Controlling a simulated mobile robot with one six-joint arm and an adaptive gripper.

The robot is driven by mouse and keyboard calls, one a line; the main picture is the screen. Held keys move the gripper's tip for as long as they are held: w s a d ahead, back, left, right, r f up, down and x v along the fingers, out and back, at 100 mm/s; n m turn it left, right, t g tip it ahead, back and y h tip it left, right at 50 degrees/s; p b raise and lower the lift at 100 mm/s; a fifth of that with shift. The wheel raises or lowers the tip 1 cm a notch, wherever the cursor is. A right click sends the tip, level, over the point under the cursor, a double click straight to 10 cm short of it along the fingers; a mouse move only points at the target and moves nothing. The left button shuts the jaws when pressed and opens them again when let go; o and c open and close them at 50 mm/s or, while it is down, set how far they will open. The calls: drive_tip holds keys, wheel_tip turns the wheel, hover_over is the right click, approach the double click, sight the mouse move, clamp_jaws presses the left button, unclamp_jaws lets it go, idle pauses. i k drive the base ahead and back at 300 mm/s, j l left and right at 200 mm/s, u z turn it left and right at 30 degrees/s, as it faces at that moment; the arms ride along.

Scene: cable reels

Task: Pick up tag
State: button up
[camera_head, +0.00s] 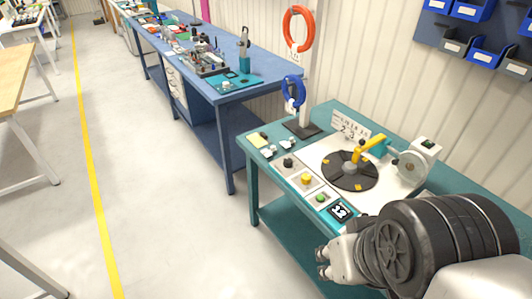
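A dark square tag (340,211) with a white printed pattern lies flat at the front edge of the teal table (258,215). Other pale tags show: one (290,106) by the blue ring and one (294,47) under the orange ring. I cannot tell which tag the task means. My gripper (322,263) shows only in part at the lower right, in front of and below the dark square tag, apart from it in the picture. My arm hides much of it, and its opening cannot be judged.
The table carries a black round turntable (350,172) with a yellow arm (370,146), a grey reel device (412,167), coloured buttons (306,180) and a blue ring (293,93) on a stand. A blue workbench (222,98) stands behind.

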sight(286, 145)
drive_tip(key=z, duration=0.5)
drive_tip(key=j+z, duration=0.1)
drive_tip(key=z, duration=1.4)
drive_tip(key=k+z, duration=0.1)
drive_tip(key=z, duration=0.9)
drive_tip(key=u, duration=2.8)
drive_tip(key=j+z, duration=0.1)
drive_tip(key=z, duration=0.15)
drive_tip(key=i+j+z, duration=0.55)
drive_tip(key=i+j, duration=0.2)
drive_tip(key=j, duration=0.2)
drive_tip(key=i+j+z, duration=0.2)
drive_tip(key=j, duration=0.2)
drive_tip(key=i+j+z, duration=0.2)
drive_tip(key=j, duration=0.2)
